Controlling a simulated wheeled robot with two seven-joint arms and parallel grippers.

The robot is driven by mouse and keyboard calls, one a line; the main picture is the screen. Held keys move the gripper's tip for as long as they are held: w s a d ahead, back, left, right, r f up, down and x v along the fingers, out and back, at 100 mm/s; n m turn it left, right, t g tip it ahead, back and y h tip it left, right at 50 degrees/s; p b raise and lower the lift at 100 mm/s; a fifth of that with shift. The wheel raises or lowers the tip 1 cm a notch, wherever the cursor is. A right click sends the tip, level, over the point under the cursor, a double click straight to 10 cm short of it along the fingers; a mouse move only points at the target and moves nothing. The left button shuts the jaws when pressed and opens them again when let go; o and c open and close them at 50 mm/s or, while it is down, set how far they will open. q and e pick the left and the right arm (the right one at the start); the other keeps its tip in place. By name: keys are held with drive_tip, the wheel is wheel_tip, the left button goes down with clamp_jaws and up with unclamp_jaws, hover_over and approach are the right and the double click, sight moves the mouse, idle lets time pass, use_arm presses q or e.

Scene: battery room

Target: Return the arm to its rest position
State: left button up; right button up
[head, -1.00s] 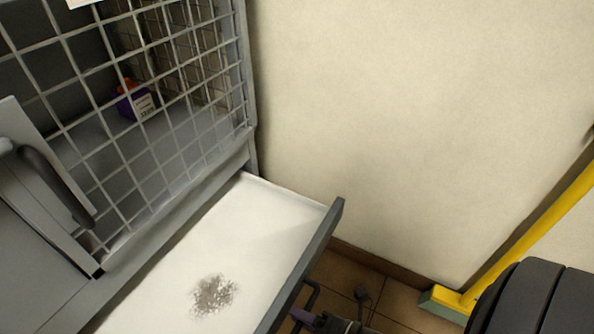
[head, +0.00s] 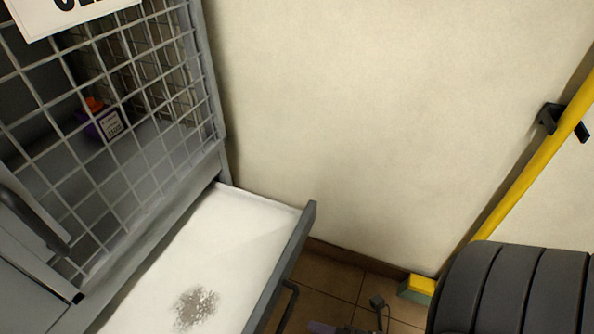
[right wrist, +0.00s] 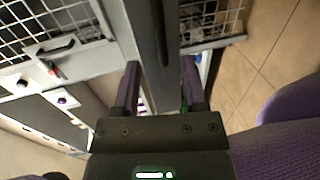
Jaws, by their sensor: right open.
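My right gripper (right wrist: 160,66) is open in the right wrist view, its two dark purple fingers apart. A grey upright edge shows between and beyond the fingers; I cannot tell whether they touch it. In the head view, a purple and dark part that looks like my right gripper (head: 330,328) just shows at the bottom edge, near the drawer's handle (head: 288,305). The open drawer (head: 245,225) has a white inside with a grey speckled patch. My left gripper is in neither current view.
A grey mesh-fronted cabinet (head: 170,85) stands at the left, with a purple box with an orange top (head: 102,122) inside. A pale wall is behind. A yellow pole (head: 530,175) leans at the right. A black plug-like thing (head: 377,301) is near the tiled floor.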

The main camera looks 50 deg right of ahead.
use_arm(q)
drive_tip(key=shift+s+r, duration=0.2)
drive_tip(key=shift+r, duration=0.05)
use_arm(e)
drive_tip(key=shift+v, duration=0.9)
use_arm(q)
drive_tip(key=shift+s, duration=0.2)
